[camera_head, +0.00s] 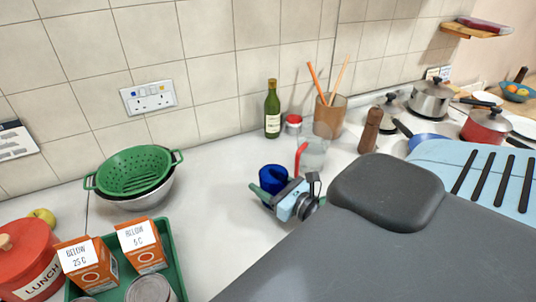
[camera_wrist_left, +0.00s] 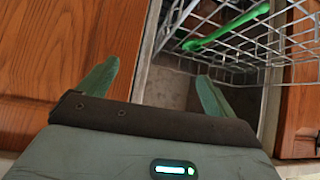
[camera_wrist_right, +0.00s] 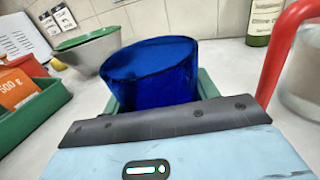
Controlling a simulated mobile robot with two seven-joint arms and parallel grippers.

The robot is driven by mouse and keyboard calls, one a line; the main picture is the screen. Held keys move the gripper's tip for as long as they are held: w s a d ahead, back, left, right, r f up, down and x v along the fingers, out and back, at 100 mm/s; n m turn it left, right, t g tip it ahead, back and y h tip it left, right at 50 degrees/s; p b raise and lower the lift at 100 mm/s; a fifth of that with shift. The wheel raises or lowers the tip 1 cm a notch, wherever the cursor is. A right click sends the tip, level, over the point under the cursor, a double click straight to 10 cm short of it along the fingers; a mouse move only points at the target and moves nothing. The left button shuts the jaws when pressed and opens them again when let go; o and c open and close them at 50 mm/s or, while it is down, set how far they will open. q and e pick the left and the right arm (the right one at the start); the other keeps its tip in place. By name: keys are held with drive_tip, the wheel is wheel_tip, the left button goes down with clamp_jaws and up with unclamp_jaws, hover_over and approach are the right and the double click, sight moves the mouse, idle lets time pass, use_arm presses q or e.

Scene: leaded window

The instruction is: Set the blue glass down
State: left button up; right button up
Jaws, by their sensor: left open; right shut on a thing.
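The blue glass (camera_head: 273,178) is a dark blue tumbler, low over the white counter near the middle of the head view. My right gripper (camera_head: 272,188) is shut on it, with green fingers on either side. In the right wrist view the glass (camera_wrist_right: 150,75) fills the space between the fingers and leans a little. Its base is hidden behind the gripper, so I cannot tell whether it touches the counter. My left gripper (camera_wrist_left: 152,78) is open and empty in front of wooden cupboard doors and a wire rack, outside the head view.
A clear jug with a red handle (camera_head: 313,155) stands just behind and right of the glass. A green bottle (camera_head: 272,112) is farther back. A green colander (camera_head: 134,171) and a green tray (camera_head: 173,254) are left. Bare counter (camera_head: 215,190) lies between the colander and the glass.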

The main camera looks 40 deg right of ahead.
drive_tip(key=shift+f, duration=0.35)
drive_tip(key=shift+f, duration=0.1)
drive_tip(key=shift+f, duration=0.15)
drive_tip(key=o, duration=1.2)
